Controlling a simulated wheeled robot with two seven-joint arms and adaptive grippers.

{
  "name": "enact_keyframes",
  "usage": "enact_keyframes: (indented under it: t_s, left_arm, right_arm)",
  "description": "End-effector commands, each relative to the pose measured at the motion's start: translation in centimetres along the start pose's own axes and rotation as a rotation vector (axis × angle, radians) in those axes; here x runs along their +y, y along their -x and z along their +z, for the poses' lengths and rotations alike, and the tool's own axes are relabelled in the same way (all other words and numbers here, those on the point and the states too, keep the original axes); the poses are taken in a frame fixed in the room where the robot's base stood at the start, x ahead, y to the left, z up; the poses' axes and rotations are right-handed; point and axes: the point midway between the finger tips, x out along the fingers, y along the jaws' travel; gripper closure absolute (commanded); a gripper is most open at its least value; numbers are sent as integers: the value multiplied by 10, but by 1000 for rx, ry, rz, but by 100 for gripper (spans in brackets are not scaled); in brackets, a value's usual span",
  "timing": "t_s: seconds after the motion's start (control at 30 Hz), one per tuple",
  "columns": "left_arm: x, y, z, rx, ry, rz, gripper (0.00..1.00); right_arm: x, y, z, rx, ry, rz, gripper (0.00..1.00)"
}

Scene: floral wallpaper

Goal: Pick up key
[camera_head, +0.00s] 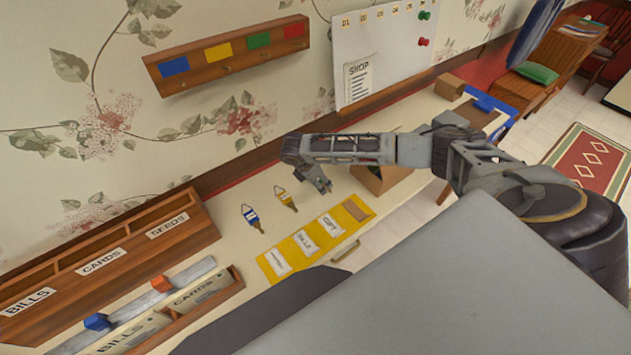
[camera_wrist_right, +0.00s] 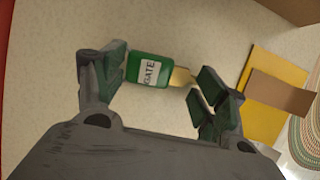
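A green key with a white "GATE" label (camera_wrist_right: 150,70) and a yellowish metal end lies on the pale surface in the right wrist view. My right gripper (camera_wrist_right: 164,82) is open, with the green key between its dark green finger pads, nearer the left pad. In the head view my right gripper (camera_head: 318,183) hangs low over the counter, and the green key is not visible there. A blue key (camera_head: 251,217) and a yellow key (camera_head: 286,198) lie on the counter to its left. My left gripper is not in view.
A yellow mat (camera_head: 293,250) with labelled cards lies in front of the keys. A wooden sorter (camera_head: 110,256) stands at the left. A key rack with coloured labels (camera_head: 228,55) hangs on the wall. A cardboard box (camera_head: 378,180) is right of the gripper.

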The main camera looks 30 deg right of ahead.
Motion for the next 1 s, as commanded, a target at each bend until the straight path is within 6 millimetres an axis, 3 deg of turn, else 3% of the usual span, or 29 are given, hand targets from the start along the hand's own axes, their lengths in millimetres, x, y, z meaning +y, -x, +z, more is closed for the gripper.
enact_keyframes:
  t_s: [0.03,0.23,0.83,0.9,1.0]
  left_arm:
    - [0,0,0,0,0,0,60]
    - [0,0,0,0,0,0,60]
    - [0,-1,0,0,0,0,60]
    - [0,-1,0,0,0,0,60]
    - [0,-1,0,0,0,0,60]
  right_arm:
    - [-3,-4,-1,-1,3,-8,46]
    - [-5,-6,-2,-1,5,-13,69]
    - [-8,-7,-2,0,6,-20,73]
    - [-8,-5,-1,0,6,-20,83]
    - [-8,2,1,0,7,-20,89]
